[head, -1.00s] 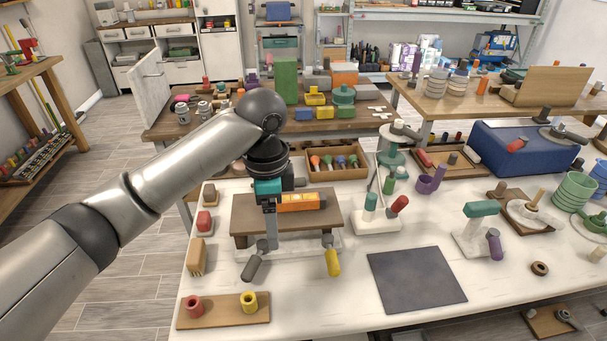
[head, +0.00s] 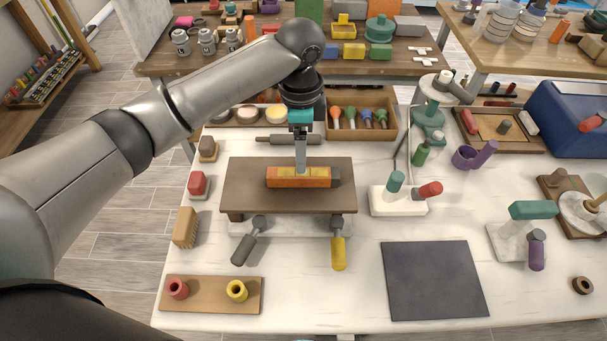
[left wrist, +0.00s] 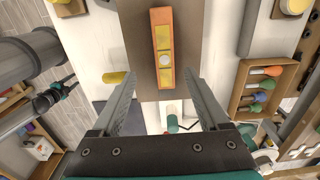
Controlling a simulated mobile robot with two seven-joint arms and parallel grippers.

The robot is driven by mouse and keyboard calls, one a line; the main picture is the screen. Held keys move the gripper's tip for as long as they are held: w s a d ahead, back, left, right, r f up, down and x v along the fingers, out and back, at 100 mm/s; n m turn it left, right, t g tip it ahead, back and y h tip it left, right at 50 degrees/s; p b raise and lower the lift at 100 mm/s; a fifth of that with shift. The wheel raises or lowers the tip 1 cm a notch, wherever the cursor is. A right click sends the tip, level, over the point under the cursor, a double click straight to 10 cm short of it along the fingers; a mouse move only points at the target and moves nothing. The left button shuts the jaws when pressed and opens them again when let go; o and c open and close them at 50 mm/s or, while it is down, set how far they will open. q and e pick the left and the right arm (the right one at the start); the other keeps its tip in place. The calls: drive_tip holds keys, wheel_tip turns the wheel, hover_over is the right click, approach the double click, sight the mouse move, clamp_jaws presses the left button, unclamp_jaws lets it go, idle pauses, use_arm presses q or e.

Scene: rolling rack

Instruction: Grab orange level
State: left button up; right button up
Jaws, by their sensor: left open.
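The orange level (head: 299,177) lies flat on a small brown raised stand (head: 250,205) on the white table, its long side running left to right in the head view. In the left wrist view the level (left wrist: 163,75) shows with yellow parts and a round pale vial, lying ahead of the fingers. My left gripper (head: 301,165) points down above the level. In the left wrist view my left gripper (left wrist: 165,95) is open and empty, with its two fingers spread to either side of the level's near end. My right gripper is not in view.
Grey and yellow handles (head: 338,252) stick out in front of the stand. A white base with green and red handles (head: 398,200) stands to its right. A wooden tray of colourful tools (head: 361,113) is behind. A dark mat (head: 436,281) lies bare at front right.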

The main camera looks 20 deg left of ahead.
sight(303, 177)
use_arm(q)
drive_tip(key=f, duration=0.3)
drive_tip(key=f+b, duration=0.1)
drive_tip(key=f, duration=0.5)
drive_tip(key=shift+w+f, duration=0.25)
drive_tip(key=shift+w, duration=0.15)
clamp_jaws()
